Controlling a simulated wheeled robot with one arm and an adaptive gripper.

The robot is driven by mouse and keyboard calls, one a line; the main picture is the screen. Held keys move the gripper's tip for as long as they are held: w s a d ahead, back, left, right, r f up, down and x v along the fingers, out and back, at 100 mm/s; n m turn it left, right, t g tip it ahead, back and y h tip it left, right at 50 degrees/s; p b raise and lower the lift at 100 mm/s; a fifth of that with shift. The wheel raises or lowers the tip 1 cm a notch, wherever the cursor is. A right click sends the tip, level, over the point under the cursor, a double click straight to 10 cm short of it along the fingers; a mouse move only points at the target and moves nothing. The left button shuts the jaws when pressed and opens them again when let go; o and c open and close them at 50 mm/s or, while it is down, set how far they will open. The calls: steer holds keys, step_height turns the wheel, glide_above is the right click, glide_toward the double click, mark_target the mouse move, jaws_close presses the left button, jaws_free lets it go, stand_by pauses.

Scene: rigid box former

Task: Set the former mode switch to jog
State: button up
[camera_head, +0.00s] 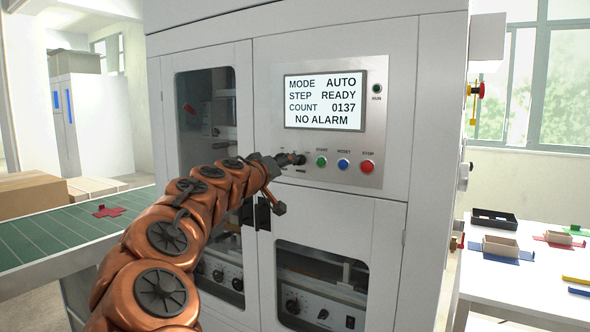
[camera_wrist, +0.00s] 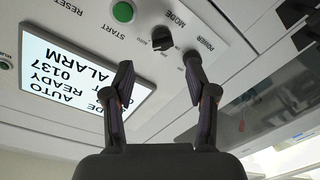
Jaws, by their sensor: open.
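The former's mode switch (camera_wrist: 162,38) is a small black knob under the MODE label, seen upside down in the wrist view. My gripper (camera_wrist: 158,62) is open and empty. Its two fingers are spread, and the knob shows beyond the gap between them. The right fingertip overlaps the area by the POWER label; whether it touches the panel I cannot tell. In the head view my gripper (camera_head: 283,164) is at the lower left of the control panel (camera_head: 335,176) and hides part of it, with the switch labels mostly covered. The display (camera_head: 325,101) reads MODE AUTO, STEP READY, COUNT 0137, NO ALARM.
Green start (camera_head: 321,162), blue reset (camera_head: 344,164) and red stop (camera_head: 367,167) buttons sit right of my gripper. Cabinet door handles (camera_head: 262,214) are just below it. A green conveyor (camera_head: 60,236) is at left, and a white table (camera_head: 515,300) with trays is at right.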

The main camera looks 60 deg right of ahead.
steer(key=w+d+p, duration=0.1)
steer(key=d+p, duration=0.1)
steer(key=d, duration=0.6)
steer(key=shift+w, duration=0.15)
steer(key=c, duration=1)
steer(key=shift+a, duration=0.15)
jaws_close()
